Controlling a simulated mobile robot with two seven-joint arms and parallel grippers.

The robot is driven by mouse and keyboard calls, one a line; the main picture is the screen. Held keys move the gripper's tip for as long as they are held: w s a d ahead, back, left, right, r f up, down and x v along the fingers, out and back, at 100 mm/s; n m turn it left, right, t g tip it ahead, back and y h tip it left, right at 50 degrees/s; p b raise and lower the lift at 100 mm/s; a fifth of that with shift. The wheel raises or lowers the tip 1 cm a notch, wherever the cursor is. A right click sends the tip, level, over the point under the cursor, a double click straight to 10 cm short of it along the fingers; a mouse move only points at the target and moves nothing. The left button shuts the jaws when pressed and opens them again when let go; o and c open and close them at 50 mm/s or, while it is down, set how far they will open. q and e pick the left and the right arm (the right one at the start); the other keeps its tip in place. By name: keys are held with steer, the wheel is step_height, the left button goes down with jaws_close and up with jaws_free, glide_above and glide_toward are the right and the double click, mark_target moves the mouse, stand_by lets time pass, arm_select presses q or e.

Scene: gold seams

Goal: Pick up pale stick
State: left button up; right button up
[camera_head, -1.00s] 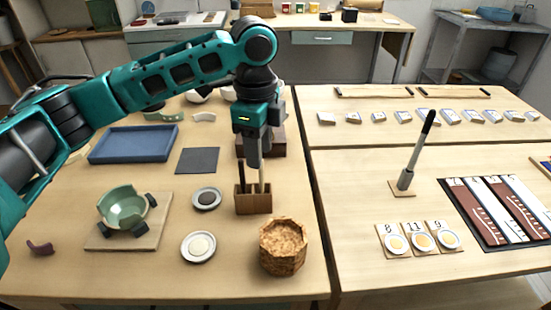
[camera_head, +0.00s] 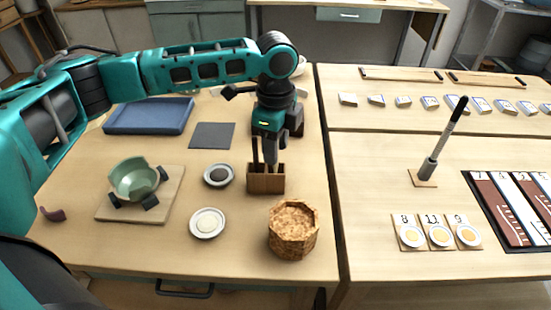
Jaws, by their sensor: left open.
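A small brown wooden holder (camera_head: 266,181) stands on the left table. A dark stick (camera_head: 256,152) rises from its left part. My left gripper (camera_head: 271,160) points straight down over the right part of the holder, with its fingertips close to the holder's top. It is open. The pale stick cannot be made out; the gripper seems to hide it. My right gripper is not in view.
A cork-like pot (camera_head: 293,230) stands in front of the holder. Two small dishes, one dark-filled (camera_head: 219,174) and one pale-filled (camera_head: 207,223), lie to its left. A cracked green bowl (camera_head: 135,179) sits on a board, with a blue tray (camera_head: 149,116) behind.

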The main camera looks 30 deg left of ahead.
arm_select(q)
steer(key=shift+f, duration=1.45)
steer(key=shift+c, duration=0.3)
jaws_close()
